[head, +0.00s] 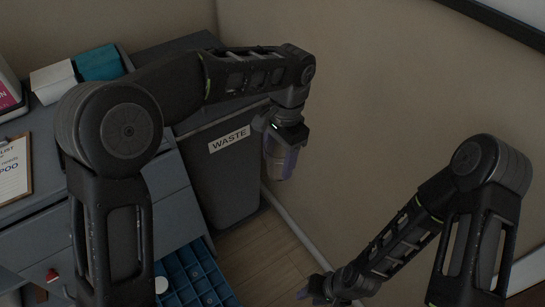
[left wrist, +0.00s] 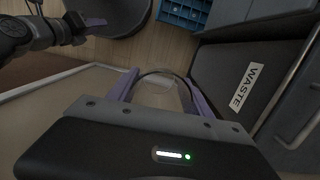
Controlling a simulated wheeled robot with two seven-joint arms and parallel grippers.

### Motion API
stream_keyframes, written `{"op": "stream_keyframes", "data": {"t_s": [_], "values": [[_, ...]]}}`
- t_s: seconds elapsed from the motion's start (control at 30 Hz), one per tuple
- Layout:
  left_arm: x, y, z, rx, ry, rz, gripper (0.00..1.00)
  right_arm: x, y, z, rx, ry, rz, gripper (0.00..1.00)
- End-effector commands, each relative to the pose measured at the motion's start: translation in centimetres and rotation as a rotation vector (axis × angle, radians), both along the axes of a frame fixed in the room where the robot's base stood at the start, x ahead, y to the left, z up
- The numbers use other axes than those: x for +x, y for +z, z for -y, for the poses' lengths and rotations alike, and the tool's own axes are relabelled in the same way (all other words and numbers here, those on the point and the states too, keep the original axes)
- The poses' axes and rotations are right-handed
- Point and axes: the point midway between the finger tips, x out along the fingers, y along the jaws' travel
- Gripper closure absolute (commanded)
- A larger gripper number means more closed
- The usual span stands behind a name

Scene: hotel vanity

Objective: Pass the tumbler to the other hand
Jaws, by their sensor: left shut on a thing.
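My left gripper (head: 281,150) is shut on the tumbler (head: 279,167), a see-through glass that hangs below the gripper body, in front of the beige wall and right of the waste bin. In the left wrist view the tumbler (left wrist: 160,88) shows as a clear curved rim between the two purple fingers of my left gripper (left wrist: 160,95). My right gripper (head: 318,288) is low at the bottom of the head view, apart from the tumbler. It also shows at the upper left of the left wrist view (left wrist: 92,24). Its finger gap is not clear.
A dark bin labelled WASTE (head: 225,175) stands left of the tumbler, beside a grey drawer unit (head: 165,185). A blue divided crate (head: 190,280) is at the bottom. A clipboard (head: 12,170) and a teal box (head: 98,62) lie on the counter. Wooden floor (head: 262,250) is bare between.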

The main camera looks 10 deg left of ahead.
Motion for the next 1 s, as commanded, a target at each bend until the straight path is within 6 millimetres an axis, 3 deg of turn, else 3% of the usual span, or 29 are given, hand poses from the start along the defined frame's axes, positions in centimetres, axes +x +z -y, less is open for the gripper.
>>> {"op": "stream_keyframes", "data": {"t_s": [0.2, 0.4, 0.77, 1.0], "values": [[2.0, -2.6, 1.9, -0.001, -0.201, -0.001, 0.91, 0.0, 0.0, 0.0, 0.000, 0.000, 0.000, 0.64], [2.7, -3.3, 2.4, -0.001, -0.267, 0.000, 0.91, 0.0, 0.0, 0.0, 0.000, 0.000, 0.000, 0.64], [2.5, -2.9, 2.1, 0.000, -0.240, 0.001, 0.91, 0.0, 0.0, 0.0, 0.000, 0.000, 0.000, 0.64], [0.8, 0.0, 0.1, -0.002, -0.053, 0.004, 0.91, 0.0, 0.0, 0.0, 0.000, 0.000, 0.000, 0.64]]}}
